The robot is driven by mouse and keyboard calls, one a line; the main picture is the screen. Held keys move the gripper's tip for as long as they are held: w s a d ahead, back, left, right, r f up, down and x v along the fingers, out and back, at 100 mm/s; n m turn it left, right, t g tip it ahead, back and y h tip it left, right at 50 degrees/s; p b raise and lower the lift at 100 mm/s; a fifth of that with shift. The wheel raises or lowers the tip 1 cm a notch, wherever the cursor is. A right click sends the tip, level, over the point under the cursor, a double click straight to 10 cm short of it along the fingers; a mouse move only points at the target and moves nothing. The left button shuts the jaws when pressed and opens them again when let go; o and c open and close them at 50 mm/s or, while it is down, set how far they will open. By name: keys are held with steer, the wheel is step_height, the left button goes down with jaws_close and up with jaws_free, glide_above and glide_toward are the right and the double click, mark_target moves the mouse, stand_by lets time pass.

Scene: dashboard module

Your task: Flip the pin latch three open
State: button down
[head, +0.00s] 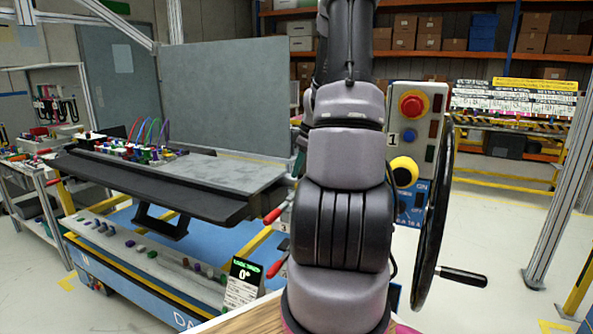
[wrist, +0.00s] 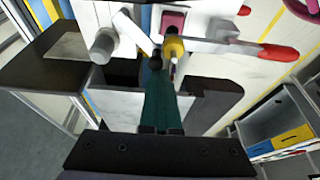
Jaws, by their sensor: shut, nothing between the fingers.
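In the wrist view, a metal lever with a red grip (wrist: 278,53) runs right from a pivot area with a yellow collar (wrist: 174,48) and a pink block (wrist: 173,21). A grey cylinder (wrist: 103,45) juts out left of it. My gripper (wrist: 157,62) is shut and empty, its tip close below the yellow collar; I cannot tell if it touches. In the head view, two red-tipped handles, upper (head: 273,215) and lower (head: 277,267), show at the module's right end.
The dashboard module (head: 240,180) stands left of my arm. A control panel with a red button (head: 411,104) and a large black handwheel (head: 432,215) stand to the right. Open floor (head: 500,250) lies further right. A drawer cabinet (wrist: 285,125) shows in the wrist view.

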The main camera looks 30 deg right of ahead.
steer(key=shift+w+d, duration=0.6)
steer(key=shift+d, duration=0.05)
steer(key=v, duration=1)
steer(key=shift+s+r, duration=0.2)
steer(key=shift+r, duration=0.15)
